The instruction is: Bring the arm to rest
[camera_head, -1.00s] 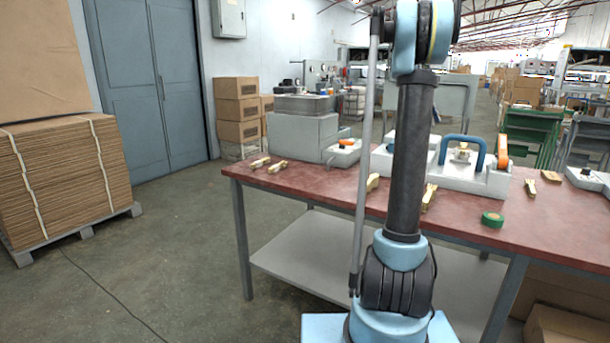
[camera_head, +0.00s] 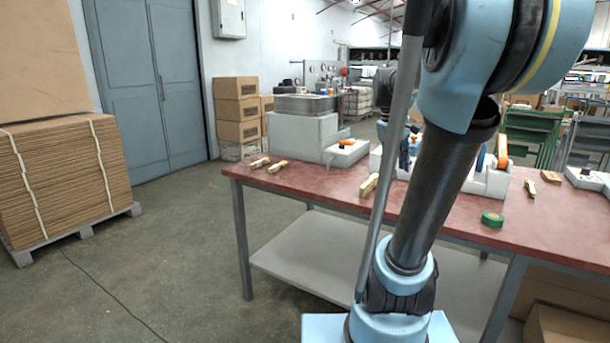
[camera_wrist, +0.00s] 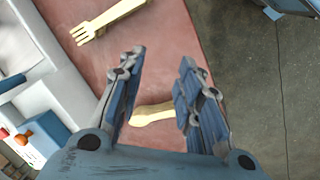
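My gripper (camera_wrist: 161,58) is open in the wrist view, its two dark blue fingers well apart. A pale wooden piece with a rounded end (camera_wrist: 152,114) shows between the fingers against the red tabletop; its right end is hidden by a finger, and no grip on it shows. A wooden fork (camera_wrist: 104,21) lies at the top left of that view. In the head view my arm leans to the right, with its elbow large in front. The forearm reaches back over the table and partly hides the white press (camera_head: 487,182) with its orange lever (camera_head: 503,150).
The red table (camera_head: 330,187) carries wooden pieces (camera_head: 277,167), a grey box (camera_head: 302,137), a small white fixture (camera_head: 347,153) and a green roll (camera_head: 492,219). Stacked cardboard (camera_head: 62,175) stands on a pallet at left.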

